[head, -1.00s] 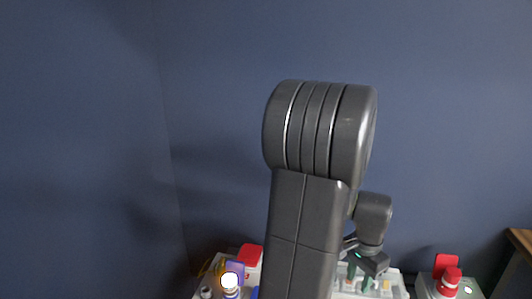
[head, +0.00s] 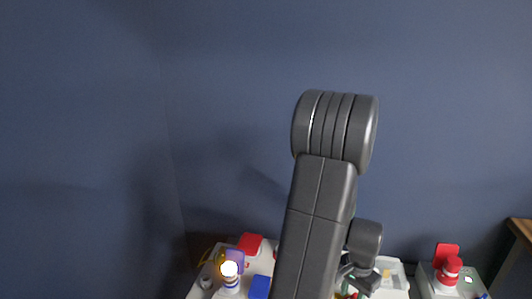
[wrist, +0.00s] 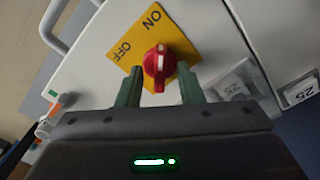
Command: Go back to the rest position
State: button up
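In the wrist view my gripper (wrist: 159,72) is open, with its two green fingers apart. A red rotary knob (wrist: 158,64) on a yellow ON/OFF plate (wrist: 126,45) shows in the gap between the fingertips. Neither finger visibly touches the knob; the exact distance to it is hard to tell. In the head view my arm rises in the middle of the picture, and its wrist hangs over the boxes at the bottom. The fingers are mostly hidden there.
In the head view, boxes line the bottom edge. A lit lamp with a striped base (head: 230,270), a red part (head: 250,243) and a blue part (head: 260,287) are left of my arm. A red-topped device (head: 451,270) and a wooden edge (head: 521,229) are at right.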

jog(key=n, duration=0.4)
jog(key=shift+n, duration=2)
